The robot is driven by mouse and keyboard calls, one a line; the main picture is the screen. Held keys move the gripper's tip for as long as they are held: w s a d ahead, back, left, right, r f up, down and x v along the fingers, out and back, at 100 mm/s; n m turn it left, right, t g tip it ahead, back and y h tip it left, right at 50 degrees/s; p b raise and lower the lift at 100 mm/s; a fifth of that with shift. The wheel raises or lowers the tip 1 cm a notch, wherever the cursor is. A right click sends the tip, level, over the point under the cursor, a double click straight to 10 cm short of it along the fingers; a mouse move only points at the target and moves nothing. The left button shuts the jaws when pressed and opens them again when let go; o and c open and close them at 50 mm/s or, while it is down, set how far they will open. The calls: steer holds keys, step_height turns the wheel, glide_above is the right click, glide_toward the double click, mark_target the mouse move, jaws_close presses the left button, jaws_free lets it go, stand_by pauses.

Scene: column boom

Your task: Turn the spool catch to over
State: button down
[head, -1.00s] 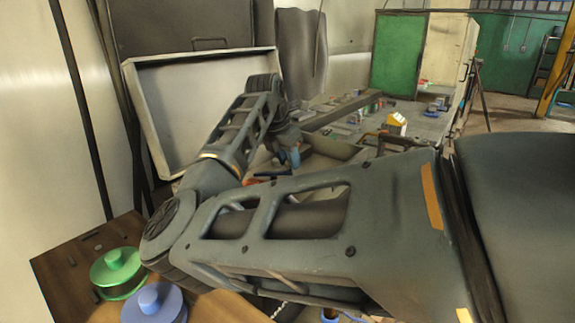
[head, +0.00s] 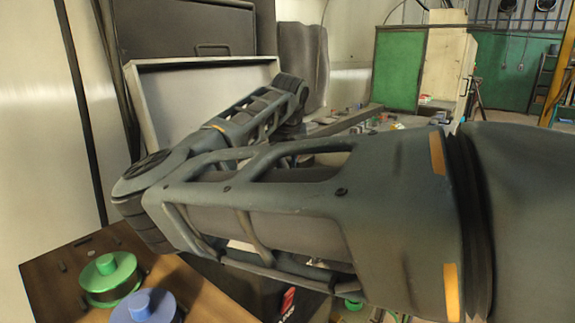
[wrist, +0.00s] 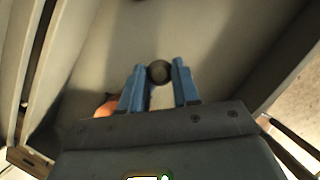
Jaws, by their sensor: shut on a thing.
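In the wrist view, the two blue fingers of my gripper (wrist: 159,84) stand on either side of a dark round knob (wrist: 158,71), and the jaws are shut on it. I cannot tell whether this knob is the spool catch; no label or over mark is readable. A pale panel or tray surface (wrist: 215,50) lies behind it. In the head view, my arm hides the gripper and the knob. A green spool (head: 108,275) and a blue spool (head: 146,308) sit on a wooden board at lower left.
An orange thing (wrist: 107,106) shows partly behind the left finger in the wrist view. In the head view, a white-rimmed open tray or lid (head: 165,110) stands behind my arm. A bench with small items (head: 365,118) lies beyond. Dark cabinet drawers (head: 185,30) stand at upper left.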

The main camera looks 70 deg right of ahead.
steer(key=shift+w+n, duration=0.15)
steer(key=shift+n, duration=0.25)
steer(key=c, duration=0.8)
jaws_free()
steer(key=shift+b+v, duration=0.45)
steer(key=shift+v, duration=3.45)
steer(key=shift+d, duration=0.1)
